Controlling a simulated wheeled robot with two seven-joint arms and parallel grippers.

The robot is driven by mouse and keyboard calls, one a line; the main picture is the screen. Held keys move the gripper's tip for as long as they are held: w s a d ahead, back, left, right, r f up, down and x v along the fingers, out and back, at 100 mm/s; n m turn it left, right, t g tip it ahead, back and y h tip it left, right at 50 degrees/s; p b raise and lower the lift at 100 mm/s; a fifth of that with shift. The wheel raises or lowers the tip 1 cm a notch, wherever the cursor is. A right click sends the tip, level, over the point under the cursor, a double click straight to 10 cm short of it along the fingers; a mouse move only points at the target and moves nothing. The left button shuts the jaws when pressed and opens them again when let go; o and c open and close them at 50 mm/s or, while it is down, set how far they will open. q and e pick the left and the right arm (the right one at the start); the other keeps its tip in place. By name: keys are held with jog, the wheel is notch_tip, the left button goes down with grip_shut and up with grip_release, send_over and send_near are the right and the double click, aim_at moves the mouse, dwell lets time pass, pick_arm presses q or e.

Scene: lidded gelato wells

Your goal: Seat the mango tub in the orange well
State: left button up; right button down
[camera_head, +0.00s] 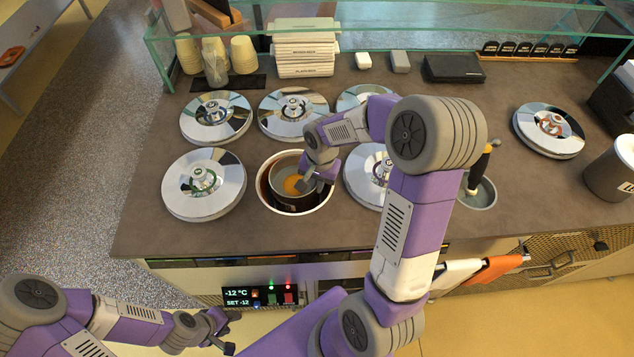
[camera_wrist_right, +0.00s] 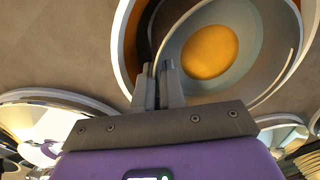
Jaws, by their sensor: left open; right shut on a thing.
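The mango tub (camera_head: 284,171) is a round metal tub with yellow-orange gelato inside, also in the right wrist view (camera_wrist_right: 258,42). It is at the mouth of the open orange well (camera_head: 325,200), whose inner wall shows orange in the right wrist view (camera_wrist_right: 130,45). A dark gap shows between tub and well wall on one side, so the tub looks off-centre. I cannot tell whether it touches the bottom. My right gripper (camera_head: 314,181) is shut on the tub's rim, its fingers close together in the wrist view (camera_wrist_right: 158,88). My left gripper (camera_head: 225,334) is open and empty, low in front of the counter.
Shiny round lids (camera_head: 204,186) cover wells left of and behind the open one; another lid (camera_head: 381,174) is at its right, partly behind my right arm. A separate lid (camera_head: 549,130) lies far right. A glass guard (camera_head: 400,22) runs along the back. A grey canister (camera_head: 612,170) stands right.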

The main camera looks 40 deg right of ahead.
aim_at(317, 205)
jog(key=shift+w, duration=0.1)
jog(key=shift+f+b, duration=1.55)
jog(key=shift+f, duration=0.2)
jog(key=c, duration=1.6)
grip_release()
jog(key=shift+o, duration=0.7)
jog(key=o, duration=0.5)
jog(key=shift+f, duration=0.1)
jog(key=shift+c, duration=0.2)
jog(key=shift+r+p, duration=3.4)
jog(key=shift+r, duration=1.15)
